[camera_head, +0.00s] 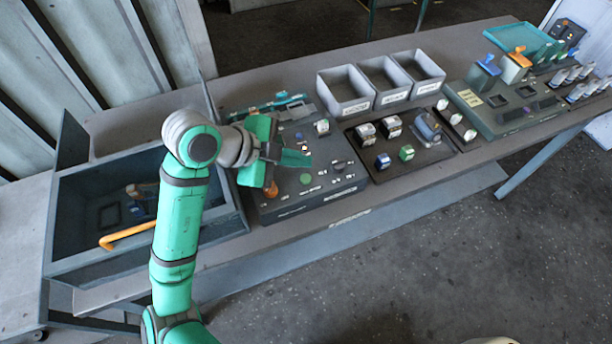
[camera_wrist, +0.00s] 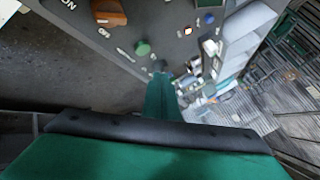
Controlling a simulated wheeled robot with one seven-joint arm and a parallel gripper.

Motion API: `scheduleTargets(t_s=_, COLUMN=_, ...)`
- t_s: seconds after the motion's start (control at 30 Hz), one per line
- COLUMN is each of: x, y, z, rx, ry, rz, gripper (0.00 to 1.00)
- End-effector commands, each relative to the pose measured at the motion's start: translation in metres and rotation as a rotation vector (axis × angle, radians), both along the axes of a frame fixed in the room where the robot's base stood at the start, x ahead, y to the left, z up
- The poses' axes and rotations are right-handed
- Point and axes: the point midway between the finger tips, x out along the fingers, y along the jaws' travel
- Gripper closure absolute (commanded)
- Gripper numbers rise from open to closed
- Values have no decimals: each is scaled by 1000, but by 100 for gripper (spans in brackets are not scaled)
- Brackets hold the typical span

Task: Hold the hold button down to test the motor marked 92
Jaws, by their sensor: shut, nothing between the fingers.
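My gripper (camera_head: 297,158) is shut and empty, above the dark control panel (camera_head: 330,193) in the head view. In the wrist view my gripper (camera_wrist: 160,76) points toward the panel, near a green button (camera_wrist: 143,48). This green button also shows in the head view (camera_head: 306,178); I see no clear contact. The panel also carries an orange knob (camera_head: 271,190), a dark knob (camera_head: 340,166) and a small blue button (camera_head: 299,135). I cannot read which control is the hold button. Several pale-topped motor-like blocks (camera_head: 366,132) stand on the dark mat to the right; no 92 is legible.
Three grey bins (camera_head: 346,107) stand behind the panel and mat. A deep dark box (camera_head: 85,262) with an orange bar (camera_head: 127,236) is at the left. A fixture (camera_head: 500,119) with blue and orange handled blocks is at the right. Floor is clear in front.

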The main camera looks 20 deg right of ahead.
Motion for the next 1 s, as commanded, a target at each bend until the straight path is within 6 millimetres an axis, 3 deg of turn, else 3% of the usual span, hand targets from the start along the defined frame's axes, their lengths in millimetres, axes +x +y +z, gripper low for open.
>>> scheduleTargets(t_s=0.33, x=0, y=-1, z=-31, rx=-2, ry=2, rz=-1, gripper=100)
scheduleTargets(t_s=1.0, x=0, y=-1, z=-34, rx=-1, ry=1, rz=-2, gripper=100)
